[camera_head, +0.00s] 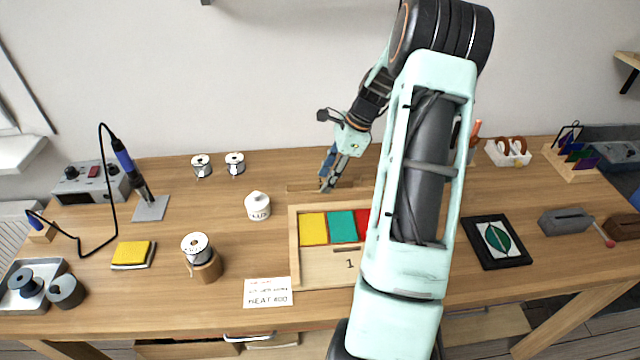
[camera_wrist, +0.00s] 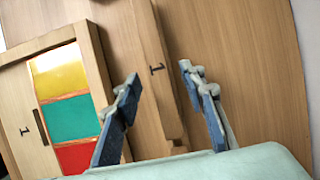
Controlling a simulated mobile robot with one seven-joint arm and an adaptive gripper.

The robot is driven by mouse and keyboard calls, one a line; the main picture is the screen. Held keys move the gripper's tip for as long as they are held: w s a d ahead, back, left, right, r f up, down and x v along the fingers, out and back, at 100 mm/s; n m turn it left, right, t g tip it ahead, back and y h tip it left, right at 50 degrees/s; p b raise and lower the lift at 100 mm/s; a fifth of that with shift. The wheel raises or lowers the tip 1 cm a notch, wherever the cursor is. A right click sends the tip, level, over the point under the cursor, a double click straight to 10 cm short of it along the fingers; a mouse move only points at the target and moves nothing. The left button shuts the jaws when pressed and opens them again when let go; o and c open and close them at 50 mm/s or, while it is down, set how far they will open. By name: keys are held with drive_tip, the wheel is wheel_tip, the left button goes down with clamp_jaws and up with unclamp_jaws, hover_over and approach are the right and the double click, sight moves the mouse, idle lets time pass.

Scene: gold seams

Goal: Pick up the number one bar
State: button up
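The number one bar (camera_wrist: 152,40) is a long, light wooden strip with a black "1" on it. In the head view the bar (camera_head: 302,187) lies on the table behind the wooden frame, partly hidden by my gripper. My gripper (camera_wrist: 160,73) is open, with one blue-padded finger on each side of the bar near its "1", and gaps show between bar and fingers. In the head view my gripper (camera_head: 328,184) points down at the bar. I cannot tell its exact height above the table.
The wooden frame (camera_head: 294,250) holds yellow, teal and red panels and a plate marked "1"; my arm hides its right side. A white jar (camera_head: 258,206) stands left of it, a solder spool (camera_head: 196,248) farther left. A black-framed leaf panel (camera_head: 483,258) lies right.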

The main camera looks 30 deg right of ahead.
drive_tip(key=shift+f, duration=0.25)
drive_tip(key=shift+c, duration=0.6)
clamp_jaws()
